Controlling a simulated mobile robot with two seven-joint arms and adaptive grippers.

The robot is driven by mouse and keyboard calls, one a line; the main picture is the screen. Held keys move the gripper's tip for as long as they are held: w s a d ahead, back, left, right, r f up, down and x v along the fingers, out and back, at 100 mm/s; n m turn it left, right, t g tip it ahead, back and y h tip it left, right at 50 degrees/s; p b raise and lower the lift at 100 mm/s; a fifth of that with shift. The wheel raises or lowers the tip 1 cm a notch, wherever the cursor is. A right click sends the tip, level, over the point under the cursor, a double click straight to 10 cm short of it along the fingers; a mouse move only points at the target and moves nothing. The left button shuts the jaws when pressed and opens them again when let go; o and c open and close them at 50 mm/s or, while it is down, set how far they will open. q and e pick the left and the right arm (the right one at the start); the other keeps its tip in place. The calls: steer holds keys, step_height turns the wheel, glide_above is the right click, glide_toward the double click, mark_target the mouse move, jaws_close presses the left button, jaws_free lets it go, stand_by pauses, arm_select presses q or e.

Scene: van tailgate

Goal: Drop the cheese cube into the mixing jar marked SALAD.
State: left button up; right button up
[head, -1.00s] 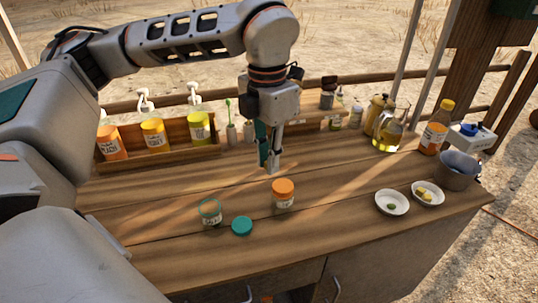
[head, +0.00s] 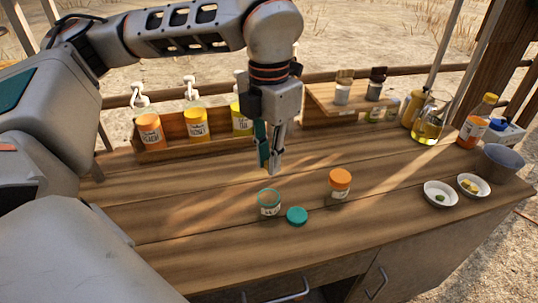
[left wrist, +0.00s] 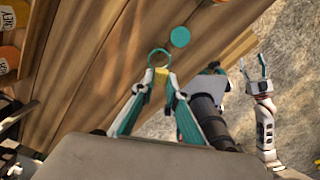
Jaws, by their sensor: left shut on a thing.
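My left gripper (head: 272,172) is shut on a yellow cheese cube (left wrist: 161,76), which shows between its fingertips in the left wrist view. In the head view the cube cannot be made out. A clear open jar (head: 269,203) with a teal rim and a white label stands upright on the counter, just below the gripper; I cannot read its label for certain. Its rim (left wrist: 158,57) shows just beyond the cube in the left wrist view. My right gripper (left wrist: 252,62) appears open and empty in the left wrist view, off to the right.
A teal lid (head: 297,216) lies right of the open jar. An orange-lidded jar (head: 339,184) stands farther right. Two white dishes (head: 440,195) (head: 473,186) hold small bits near a grey bowl (head: 502,161). A wooden rack (head: 172,130) holds jars behind.

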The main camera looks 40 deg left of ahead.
arm_select(q)
steer(key=shift+s+a+f, duration=0.1)
steer(key=shift+s+a, duration=0.05)
steer(key=shift+f, duration=0.1)
arm_select(e)
steer(key=shift+s+a+f, duration=0.15)
arm_select(q)
steer(key=shift+f+b, duration=1.25)
steer(key=shift+f, duration=0.2)
step_height(320, 180, down, 3)
steer(key=shift+b, duration=1.15)
arm_select(e)
steer(key=f, duration=0.1)
steer(key=w+d+f, duration=0.1)
steer(key=shift+d+f, duration=0.1)
steer(key=shift+f, duration=0.2)
steer(key=shift+s+f, duration=0.1)
steer(key=shift+s, duration=0.05)
steer(key=shift+r, duration=0.25)
